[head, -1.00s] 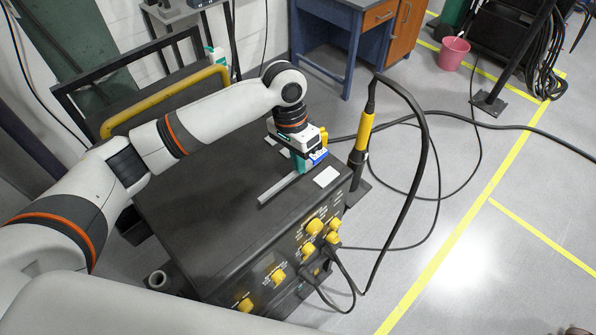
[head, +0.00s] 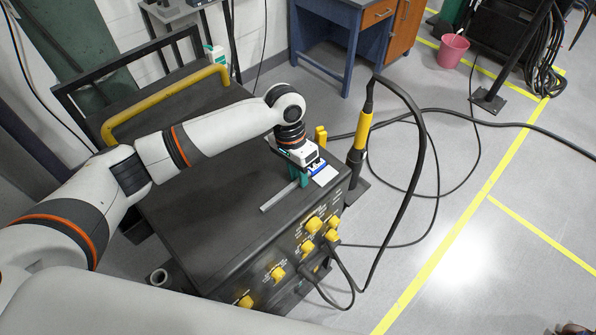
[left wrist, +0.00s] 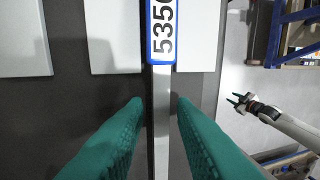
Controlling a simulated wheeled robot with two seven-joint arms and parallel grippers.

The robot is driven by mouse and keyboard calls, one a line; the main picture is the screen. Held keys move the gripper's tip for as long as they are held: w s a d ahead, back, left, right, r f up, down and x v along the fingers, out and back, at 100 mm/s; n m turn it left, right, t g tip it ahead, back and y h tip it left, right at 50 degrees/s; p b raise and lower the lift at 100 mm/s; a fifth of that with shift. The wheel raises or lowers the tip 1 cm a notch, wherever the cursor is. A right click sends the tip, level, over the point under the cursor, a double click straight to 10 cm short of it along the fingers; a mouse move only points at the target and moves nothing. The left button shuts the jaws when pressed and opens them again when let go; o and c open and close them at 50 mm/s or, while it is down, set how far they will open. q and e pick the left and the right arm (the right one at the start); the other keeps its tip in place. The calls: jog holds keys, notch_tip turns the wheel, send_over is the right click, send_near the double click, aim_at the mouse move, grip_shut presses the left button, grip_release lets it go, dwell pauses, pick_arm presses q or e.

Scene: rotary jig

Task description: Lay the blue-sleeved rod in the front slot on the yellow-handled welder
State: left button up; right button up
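The rod (head: 276,199) is a grey square bar with a blue sleeve (head: 317,166) at its right end. It lies along the top of the dark welder (head: 195,215), near its front right. The slot under the rod is hidden. My right gripper (left wrist: 236,99) shows in the left wrist view, fingers apart and empty.
White plates (left wrist: 115,40) lie beside the sleeve. The yellow handle (head: 165,100) spans the welder's left side. A yellow torch (head: 361,135) with black cable stands at the right, close to my left gripper. Yellow knobs (head: 314,224) line the front panel.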

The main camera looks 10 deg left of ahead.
pick_arm(q)
notch_tip(320, 180, up, 12)
jog(key=w+a+b, duration=0.1)
jog(key=a+b, duration=0.1)
jog(key=shift+w+b, duration=0.15)
jog(key=shift+b, duration=0.25)
jog(key=shift+d, duration=0.1)
